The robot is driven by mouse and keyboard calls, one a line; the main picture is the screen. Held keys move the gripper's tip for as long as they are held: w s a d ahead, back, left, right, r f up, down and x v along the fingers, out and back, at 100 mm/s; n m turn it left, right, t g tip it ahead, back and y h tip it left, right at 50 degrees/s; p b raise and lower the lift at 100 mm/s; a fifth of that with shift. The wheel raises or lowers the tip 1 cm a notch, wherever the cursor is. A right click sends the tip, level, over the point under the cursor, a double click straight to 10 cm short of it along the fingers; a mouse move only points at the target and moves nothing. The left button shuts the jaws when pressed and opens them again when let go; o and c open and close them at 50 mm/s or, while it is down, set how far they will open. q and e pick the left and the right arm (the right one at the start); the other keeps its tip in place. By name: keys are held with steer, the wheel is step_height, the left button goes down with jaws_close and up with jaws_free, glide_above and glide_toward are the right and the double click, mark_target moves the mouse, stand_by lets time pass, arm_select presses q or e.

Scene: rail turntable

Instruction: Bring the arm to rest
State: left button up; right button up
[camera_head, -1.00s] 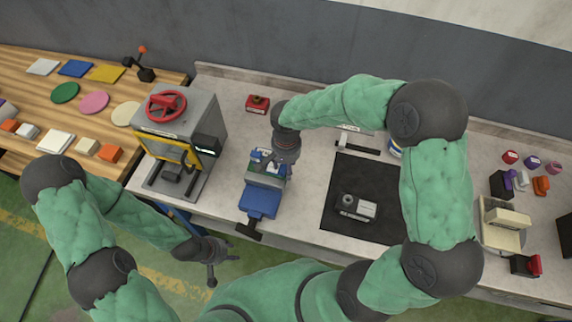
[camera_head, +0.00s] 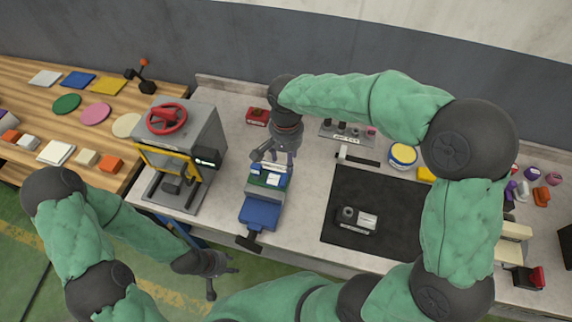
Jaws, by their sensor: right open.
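My right arm reaches over the bench from the right, and its gripper (camera_head: 270,153) is open above the far end of a blue vise (camera_head: 262,212). A small green and white part (camera_head: 270,176) sits at the vise's jaws, just below the fingers. I cannot tell whether the fingers touch it. My left gripper (camera_head: 221,270) hangs low in front of the bench, over the floor, away from all objects. Its fingers are too small to judge.
A grey press with a red handwheel (camera_head: 166,116) stands left of the vise. A black mat (camera_head: 375,205) with a small grey device (camera_head: 356,219) lies to the right. A red box (camera_head: 257,116) and a yellow-topped tin (camera_head: 403,155) stand at the back. A wooden table (camera_head: 40,105) is at far left.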

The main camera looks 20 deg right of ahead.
steer(key=shift+r, duration=0.5)
steer(key=shift+r, duration=0.1)
